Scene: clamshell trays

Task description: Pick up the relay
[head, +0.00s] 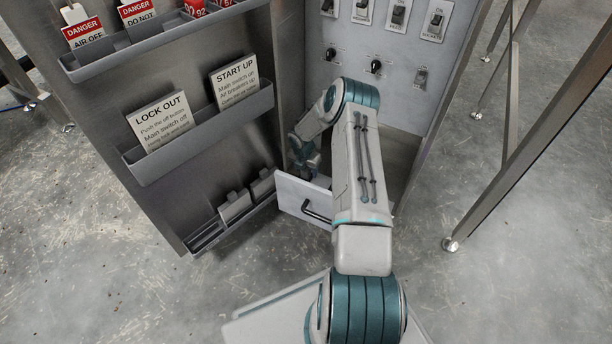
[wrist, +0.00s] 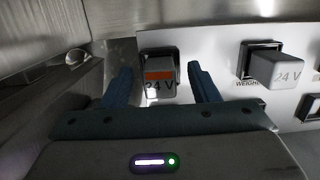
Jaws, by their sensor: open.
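A grey relay (wrist: 160,87) with an orange band and "24 V" on it sits in a black socket in the wrist view. My gripper (wrist: 159,68) is open, with one blue finger on each side of this relay; I cannot tell if either touches it. A second grey "24 V" relay (wrist: 277,74) sits in a socket to the right, above a partly hidden label. In the head view my gripper (head: 308,170) is low behind the open drawer (head: 292,200), partly hidden. The relays do not show there.
The drawer has a black handle (head: 317,213). The cabinet door (head: 110,110) stands open at left with card pockets. A switch panel (head: 400,75) is above the arm. A grey wall (wrist: 50,95) is close left of the fingers. A metal frame leg (head: 530,140) stands at right.

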